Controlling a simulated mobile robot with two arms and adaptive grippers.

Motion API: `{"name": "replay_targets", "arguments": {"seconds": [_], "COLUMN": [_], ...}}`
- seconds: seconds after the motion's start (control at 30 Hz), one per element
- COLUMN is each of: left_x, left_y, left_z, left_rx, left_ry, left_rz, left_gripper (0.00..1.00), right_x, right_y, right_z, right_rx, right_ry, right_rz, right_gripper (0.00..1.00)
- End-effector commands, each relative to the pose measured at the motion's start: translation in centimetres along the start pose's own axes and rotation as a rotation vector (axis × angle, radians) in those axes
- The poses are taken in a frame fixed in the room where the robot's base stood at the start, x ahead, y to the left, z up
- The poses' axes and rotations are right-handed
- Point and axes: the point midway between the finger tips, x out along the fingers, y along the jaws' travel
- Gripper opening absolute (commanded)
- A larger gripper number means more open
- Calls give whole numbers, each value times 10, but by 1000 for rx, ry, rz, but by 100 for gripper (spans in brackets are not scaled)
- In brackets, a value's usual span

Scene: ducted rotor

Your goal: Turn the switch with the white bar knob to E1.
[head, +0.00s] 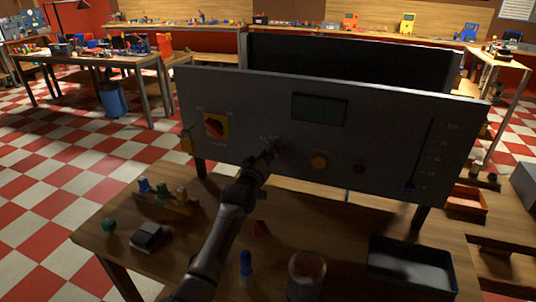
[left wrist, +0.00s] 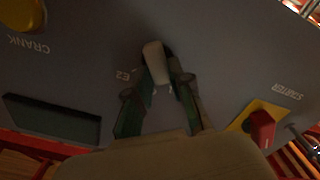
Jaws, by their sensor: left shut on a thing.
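The white bar knob (left wrist: 155,62) sits on the grey panel (head: 262,95) and shows pale in the left wrist view, slightly tilted from upright in that picture. My left gripper (head: 272,151) is at the panel, its two dark fingers (left wrist: 157,78) shut on the knob from either side. An "E2" label (left wrist: 122,75) shows beside the fingers; the E1 mark cannot be made out. In the head view the gripper hides most of the knob. My right gripper is in neither view.
A red starter switch on a yellow plate (head: 214,126) is left of the gripper. A yellow crank button (head: 320,161), a dark red button (head: 359,169) and a slider (head: 410,185) are right of it. A black tray (head: 412,286) and small items lie on the bench below.

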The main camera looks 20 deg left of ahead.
Motion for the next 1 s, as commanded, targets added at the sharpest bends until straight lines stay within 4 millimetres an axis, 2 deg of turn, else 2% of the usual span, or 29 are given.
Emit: {"name": "replay_targets", "arguments": {"seconds": [0.33,0.87,0.9,1.0], "left_x": [0,0,0,0], "left_y": [-1,-2,-2,-2], "left_z": [0,0,0,0], "left_rx": [-147,-176,-176,-175], "left_ry": [0,0,0,0], "left_rz": [0,0,0,0], "left_gripper": [0,0,24,41], "right_x": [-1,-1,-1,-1], "right_y": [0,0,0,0], "right_z": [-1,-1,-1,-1], "right_rx": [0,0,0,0], "right_ry": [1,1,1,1], "right_rz": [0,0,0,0], "right_gripper": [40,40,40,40]}}
